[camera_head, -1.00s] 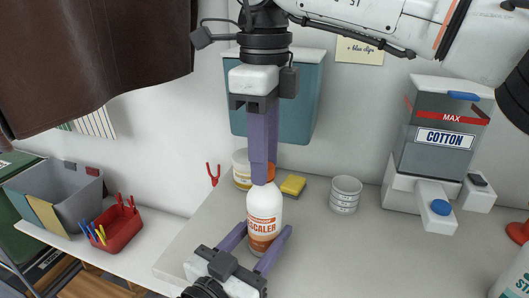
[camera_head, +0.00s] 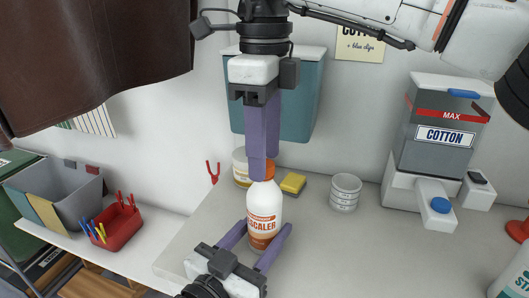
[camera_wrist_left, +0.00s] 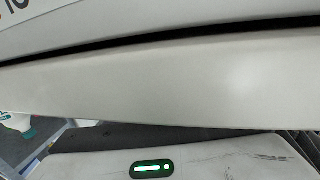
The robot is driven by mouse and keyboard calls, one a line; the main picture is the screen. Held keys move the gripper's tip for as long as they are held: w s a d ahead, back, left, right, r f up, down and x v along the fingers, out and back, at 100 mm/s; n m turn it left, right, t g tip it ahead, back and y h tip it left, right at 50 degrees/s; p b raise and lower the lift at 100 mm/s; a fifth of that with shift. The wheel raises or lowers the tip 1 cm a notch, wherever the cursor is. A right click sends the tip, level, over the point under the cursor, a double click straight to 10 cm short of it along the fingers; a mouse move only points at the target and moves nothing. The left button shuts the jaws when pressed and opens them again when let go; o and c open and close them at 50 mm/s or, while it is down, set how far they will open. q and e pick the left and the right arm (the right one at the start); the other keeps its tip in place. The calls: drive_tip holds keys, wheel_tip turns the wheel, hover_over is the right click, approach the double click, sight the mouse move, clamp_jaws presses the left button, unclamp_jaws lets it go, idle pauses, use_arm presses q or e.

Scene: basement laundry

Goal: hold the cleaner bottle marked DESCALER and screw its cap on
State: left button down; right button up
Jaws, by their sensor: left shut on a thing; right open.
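The DESCALER bottle (camera_head: 265,208) is white with an orange and white label, upright on the worktop in the head view. My left gripper (camera_head: 258,236) comes in from below and is shut on its lower body. The orange cap (camera_head: 270,170) shows at the bottle's top, partly hidden behind the fingers of my right gripper (camera_head: 262,178). That gripper points down from above and is open around or just in front of the cap; its finger gap is hard to see. I cannot tell how tightly the cap sits. The left wrist view does not show the bottle.
Behind the bottle are a jar (camera_head: 240,165) and a yellow sponge (camera_head: 292,182). A white ribbed cup (camera_head: 345,191) and the COTTON dispenser (camera_head: 440,140) stand to the right. A red peg basket (camera_head: 118,228) is at left.

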wheel_tip(320, 180, up, 7)
drive_tip(key=shift+f, duration=0.15)
use_arm(q)
drive_tip(key=c, duration=0.8)
unclamp_jaws()
drive_tip(key=shift+s, duration=0.1)
drive_tip(key=v, duration=1)
drive_tip(key=shift+a, duration=0.15)
use_arm(e)
drive_tip(key=shift+f, duration=0.2)
